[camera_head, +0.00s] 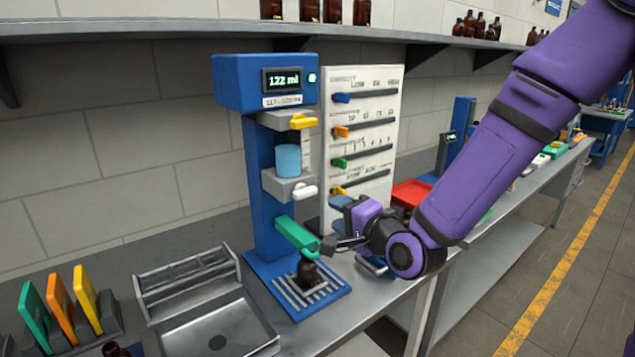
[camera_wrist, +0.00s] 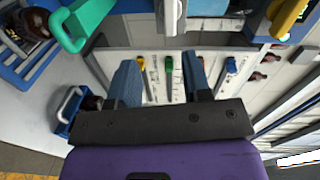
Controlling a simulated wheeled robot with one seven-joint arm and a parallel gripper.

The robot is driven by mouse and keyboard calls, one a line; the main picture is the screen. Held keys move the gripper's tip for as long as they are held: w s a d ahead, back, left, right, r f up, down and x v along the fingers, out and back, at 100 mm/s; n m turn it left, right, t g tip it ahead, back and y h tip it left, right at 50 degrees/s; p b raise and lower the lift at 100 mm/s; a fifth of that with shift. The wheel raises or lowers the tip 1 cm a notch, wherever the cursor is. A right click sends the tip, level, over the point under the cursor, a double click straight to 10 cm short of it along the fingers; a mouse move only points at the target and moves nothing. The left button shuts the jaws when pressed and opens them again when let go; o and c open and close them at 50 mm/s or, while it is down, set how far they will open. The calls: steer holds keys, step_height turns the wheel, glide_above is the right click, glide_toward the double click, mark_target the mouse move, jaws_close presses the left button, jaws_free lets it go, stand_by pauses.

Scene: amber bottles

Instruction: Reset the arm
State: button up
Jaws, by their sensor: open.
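My arm reaches in from the upper right in the head view. My gripper (camera_head: 340,226) is by the green lever (camera_head: 297,235) of the blue dispenser (camera_head: 262,200), in front of the white slider panel (camera_head: 361,130). In the wrist view, my gripper's two blue fingers (camera_wrist: 161,82) stand apart with nothing between them, and the panel with its sliders shows behind. The green lever (camera_wrist: 85,22) is at the upper left there. Whether my gripper touches the lever is unclear in the head view. A small amber bottle (camera_head: 307,272) stands on the dispenser's slatted base.
The dispenser's display (camera_head: 283,79) reads 122 ml. A metal tray (camera_head: 220,330) and coloured upright plates (camera_head: 60,308) are at the left. A red tray (camera_head: 410,192) lies beyond my gripper. A shelf (camera_head: 220,27) with amber bottles runs above. The aisle floor is clear at right.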

steer(key=s+d+r+n+g+h, duration=0.2)
steer(key=s+d+r+n+h, duration=0.15)
steer(key=d, duration=0.35)
steer(key=s+d+r+n+g+h, duration=0.25)
steer(key=s+d+n+h, duration=0.2)
steer(key=d, duration=0.25)
steer(key=s+d+r+n+g, duration=0.1)
steer(key=s+d+r+g, duration=0.1)
steer(key=s, duration=0.7)
steer(key=s+d+r+n+g+h, duration=0.1)
steer(key=s+d+r+g, duration=0.1)
steer(key=s+d+r, duration=0.3)
steer(key=s+d, duration=0.1)
steer(key=s, duration=0.3)
steer(key=shift+s+d+h, duration=0.15)
steer(key=shift+d+h, duration=0.15)
steer(key=shift+d, duration=0.05)
